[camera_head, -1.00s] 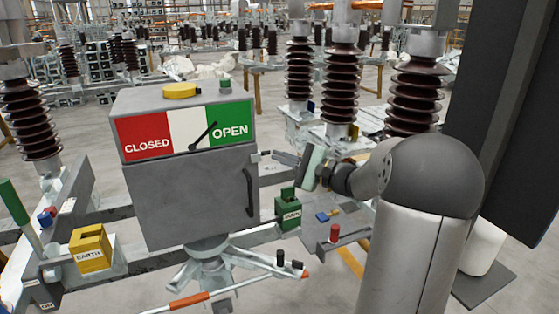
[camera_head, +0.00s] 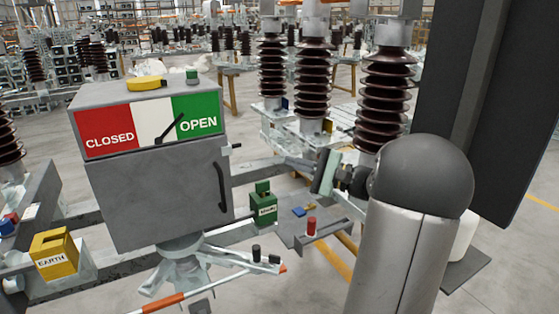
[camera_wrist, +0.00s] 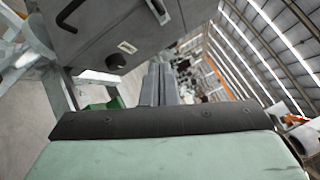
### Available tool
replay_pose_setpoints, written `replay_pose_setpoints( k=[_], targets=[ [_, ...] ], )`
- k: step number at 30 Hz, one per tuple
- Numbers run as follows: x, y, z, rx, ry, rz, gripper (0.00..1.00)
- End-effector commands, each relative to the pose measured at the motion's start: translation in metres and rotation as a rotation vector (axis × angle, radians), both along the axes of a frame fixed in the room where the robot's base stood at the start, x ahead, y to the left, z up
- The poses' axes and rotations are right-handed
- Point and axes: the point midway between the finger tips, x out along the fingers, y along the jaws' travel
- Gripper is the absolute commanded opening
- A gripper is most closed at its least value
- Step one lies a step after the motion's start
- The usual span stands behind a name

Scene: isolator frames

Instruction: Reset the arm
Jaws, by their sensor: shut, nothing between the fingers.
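My gripper shows in the wrist view (camera_wrist: 160,86) with its two grey fingers side by side and pressed together, nothing between them. In the head view, its pale green body (camera_head: 325,172) is right of the grey cabinet and left of my arm's dark rounded joint. It appears to hang in the air, clear of the cabinet. The finger ends are hard to make out in the head view.
The grey cabinet (camera_head: 158,195) has a CLOSED/OPEN panel (camera_head: 150,124), its pointer towards OPEN. A green block (camera_head: 263,207), a red-capped post (camera_head: 311,226) and a yellow EARTH block (camera_head: 54,254) sit around it. Brown insulators (camera_head: 312,75) stand behind.

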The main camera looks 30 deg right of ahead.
Motion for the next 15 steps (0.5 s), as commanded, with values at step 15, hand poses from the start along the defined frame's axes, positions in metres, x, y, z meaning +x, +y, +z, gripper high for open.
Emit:
replay_pose_setpoints(
  k=[15],
  targets=[
    [-0.001, 0.064, -0.015, -0.093, 0.125, 0.139, 0.00]
  ],
)
